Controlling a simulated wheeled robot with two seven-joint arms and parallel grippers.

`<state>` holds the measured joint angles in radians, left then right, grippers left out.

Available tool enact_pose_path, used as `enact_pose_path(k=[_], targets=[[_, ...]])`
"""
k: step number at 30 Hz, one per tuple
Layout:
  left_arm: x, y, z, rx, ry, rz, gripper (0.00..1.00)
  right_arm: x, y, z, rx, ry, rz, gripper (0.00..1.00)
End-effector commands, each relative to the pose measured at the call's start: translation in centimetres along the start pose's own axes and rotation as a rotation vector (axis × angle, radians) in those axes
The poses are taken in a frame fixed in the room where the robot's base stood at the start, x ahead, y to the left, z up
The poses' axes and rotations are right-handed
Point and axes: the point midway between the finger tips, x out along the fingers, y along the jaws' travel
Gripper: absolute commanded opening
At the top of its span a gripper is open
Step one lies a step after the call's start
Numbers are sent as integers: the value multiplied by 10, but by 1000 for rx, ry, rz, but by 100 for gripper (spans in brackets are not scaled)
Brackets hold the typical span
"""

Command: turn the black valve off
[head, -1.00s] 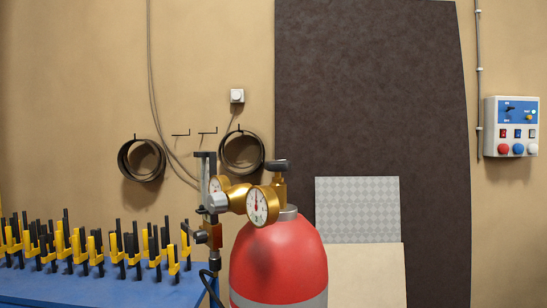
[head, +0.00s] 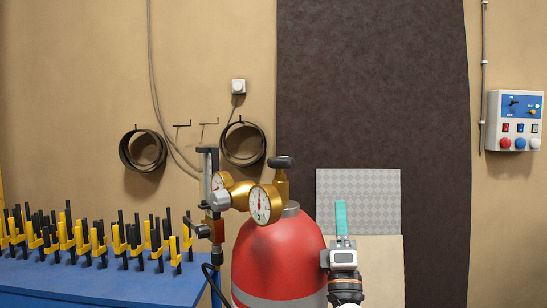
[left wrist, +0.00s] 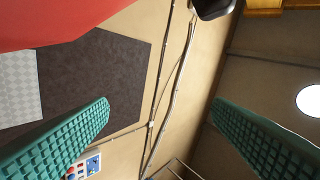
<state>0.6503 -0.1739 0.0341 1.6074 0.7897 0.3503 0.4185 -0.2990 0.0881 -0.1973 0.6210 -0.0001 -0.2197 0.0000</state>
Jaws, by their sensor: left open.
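The black valve (head: 281,162) is a dark knob on a brass stem at the top of the red gas cylinder (head: 275,252). Brass fittings with round gauges (head: 262,204) sit to its left. My left gripper (head: 340,204) is upright beside the cylinder's right shoulder, lower than the knob and apart from it. It is open and empty. In the left wrist view its two green ridged fingers are wide apart (left wrist: 160,108). A dark rounded piece at the top edge there (left wrist: 213,8) looks like the knob, partly cut off. My right gripper is not in view.
A blue table (head: 100,280) with several yellow and black clamps stands at the left. Black rings (head: 243,144) hang on the wall. Panels (head: 358,190) lean behind the gripper. A control box (head: 515,120) is on the right wall. Space above the knob is clear.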

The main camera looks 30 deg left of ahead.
Motion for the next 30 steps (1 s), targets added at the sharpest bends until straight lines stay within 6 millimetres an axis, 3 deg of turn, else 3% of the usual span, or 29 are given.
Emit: enact_pose_path(k=[3, 7, 10, 15, 22, 30], targets=[[43, -29, 17, -196, -241, -83, 74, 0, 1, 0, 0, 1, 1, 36], [76, -59, 38, -445, -556, -161, 74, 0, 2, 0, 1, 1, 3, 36], [88, -77, 44, -621, -797, -193, 74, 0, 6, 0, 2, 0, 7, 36], [88, -99, 39, -797, -1082, -202, 74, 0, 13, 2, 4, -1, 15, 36], [85, -107, 39, -855, -1207, -197, 74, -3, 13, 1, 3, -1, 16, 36], [105, -95, 81, -851, -1207, -201, 74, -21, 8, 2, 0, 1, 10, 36]])
